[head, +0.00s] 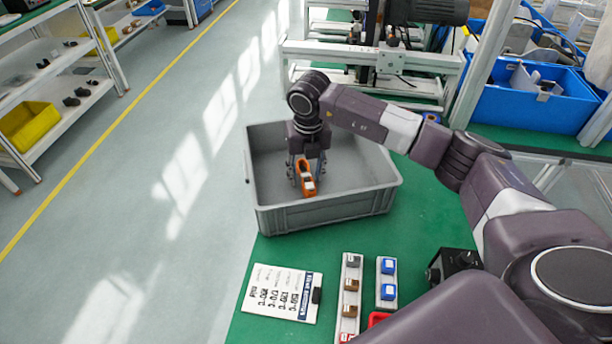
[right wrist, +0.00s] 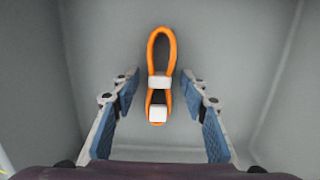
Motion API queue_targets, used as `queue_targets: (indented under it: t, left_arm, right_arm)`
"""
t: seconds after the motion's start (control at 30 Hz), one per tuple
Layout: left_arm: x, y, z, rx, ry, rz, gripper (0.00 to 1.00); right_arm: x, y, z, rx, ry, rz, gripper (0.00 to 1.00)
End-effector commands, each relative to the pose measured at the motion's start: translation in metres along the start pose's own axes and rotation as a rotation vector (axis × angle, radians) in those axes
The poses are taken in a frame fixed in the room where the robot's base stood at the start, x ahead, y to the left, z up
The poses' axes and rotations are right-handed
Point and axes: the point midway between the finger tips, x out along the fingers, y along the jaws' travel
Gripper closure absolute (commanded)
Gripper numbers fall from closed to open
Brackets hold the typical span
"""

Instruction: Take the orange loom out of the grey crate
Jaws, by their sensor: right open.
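The orange loom (head: 306,178) lies inside the grey crate (head: 325,213), near the crate's middle. In the right wrist view the orange loom (right wrist: 161,80) is a narrow loop with two white bands, lying lengthwise between the fingers. My right gripper (head: 307,172) reaches down into the crate, directly over the loom. In the right wrist view my right gripper (right wrist: 158,98) is open, with blue finger pads on both sides of the loom and gaps between. My left gripper is not in view.
The crate stands on a green bench top (head: 440,215). In front lie a printed card (head: 280,293), a strip with small blocks (head: 351,295) and a strip with blue blocks (head: 387,283). A blue bin (head: 525,105) stands at the back right.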

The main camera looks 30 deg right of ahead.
Motion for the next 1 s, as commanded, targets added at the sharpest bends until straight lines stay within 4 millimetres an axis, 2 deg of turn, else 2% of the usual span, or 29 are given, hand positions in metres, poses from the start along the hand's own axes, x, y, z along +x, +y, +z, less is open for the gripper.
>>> queue_targets:
  t: [0.2, 0.57, 1.0]
  left_arm:
    - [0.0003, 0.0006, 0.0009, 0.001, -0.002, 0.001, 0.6]
    - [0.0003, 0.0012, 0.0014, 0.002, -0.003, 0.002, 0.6]
    - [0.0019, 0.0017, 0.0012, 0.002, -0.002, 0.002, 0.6]
  right_arm:
    - [0.0012, 0.0001, 0.0004, 0.0, -0.001, 0.0, 0.59]
    - [0.0007, -0.0001, 0.0005, 0.0, -0.002, 0.0, 0.99]
    - [-0.0062, 0.0002, 0.0023, 0.001, -0.004, 0.002, 1.0]
